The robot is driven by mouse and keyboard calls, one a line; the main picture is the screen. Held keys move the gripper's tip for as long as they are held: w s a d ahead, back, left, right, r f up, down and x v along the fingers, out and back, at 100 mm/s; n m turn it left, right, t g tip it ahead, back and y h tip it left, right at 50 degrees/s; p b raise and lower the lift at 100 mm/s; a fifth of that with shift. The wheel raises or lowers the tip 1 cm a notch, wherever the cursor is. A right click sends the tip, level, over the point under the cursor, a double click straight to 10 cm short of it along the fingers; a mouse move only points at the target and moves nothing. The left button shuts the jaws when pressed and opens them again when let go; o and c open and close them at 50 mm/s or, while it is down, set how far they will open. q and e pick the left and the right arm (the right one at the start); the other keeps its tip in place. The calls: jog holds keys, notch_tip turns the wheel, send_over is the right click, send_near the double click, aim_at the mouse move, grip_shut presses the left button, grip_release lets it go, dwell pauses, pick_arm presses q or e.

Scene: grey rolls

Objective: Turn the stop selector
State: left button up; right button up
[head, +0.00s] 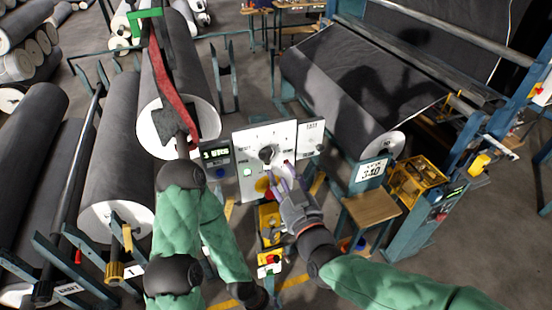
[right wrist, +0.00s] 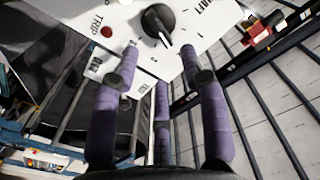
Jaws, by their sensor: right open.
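The stop selector is a black knob (head: 268,153) with a pale pointer line, on a white panel (head: 248,137) in the middle of the head view. In the right wrist view the knob (right wrist: 158,22) is at the top centre, and printed marks show around it. My right gripper (head: 279,178) has purple fingers and is just below and right of the knob in the head view. In the right wrist view its fingers (right wrist: 160,62) are spread and empty, with the knob beyond their tips. My left arm is folded at the left, and its gripper is not visible.
Large grey rolls (head: 122,160) stand at left, another (head: 350,85) at right. A small wooden-topped stand (head: 371,213) is right of my gripper.

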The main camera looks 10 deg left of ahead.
aim_at(269, 156)
jog(key=shift+p+x, duration=0.6)
jog(key=shift+x, duration=2.75)
grip_shut()
